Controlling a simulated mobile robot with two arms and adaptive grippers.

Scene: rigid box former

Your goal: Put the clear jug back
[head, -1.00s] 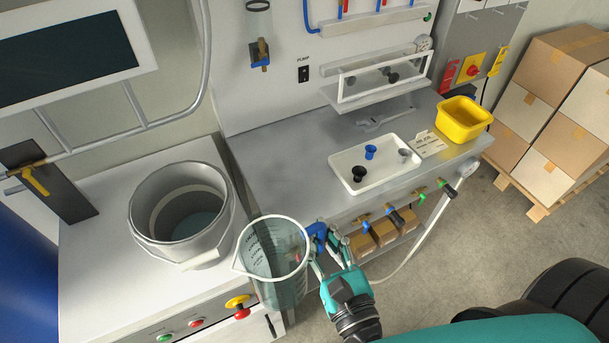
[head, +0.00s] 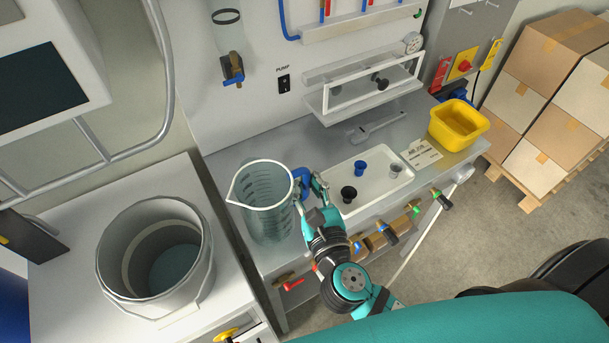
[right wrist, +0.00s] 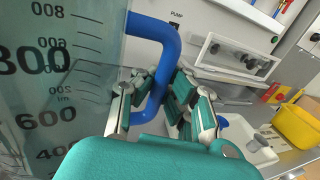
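The clear jug (head: 265,212) is upright, with dark graduation marks and a blue handle (head: 302,184). It is over the left part of the grey bench; I cannot tell whether its base touches the bench. My right gripper (head: 311,190) is at the handle on the jug's right side. In the right wrist view, its fingers (right wrist: 160,97) close around the blue handle (right wrist: 172,50), and the marked jug wall (right wrist: 60,85) fills the left. My left gripper is not in view.
A white tray (head: 372,201) with small blue, black and grey pieces lies right of the jug. A yellow bin (head: 458,125) stands at the bench's right end. A large metal pot (head: 112,270) stands at left. Valves (head: 388,233) line the bench front.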

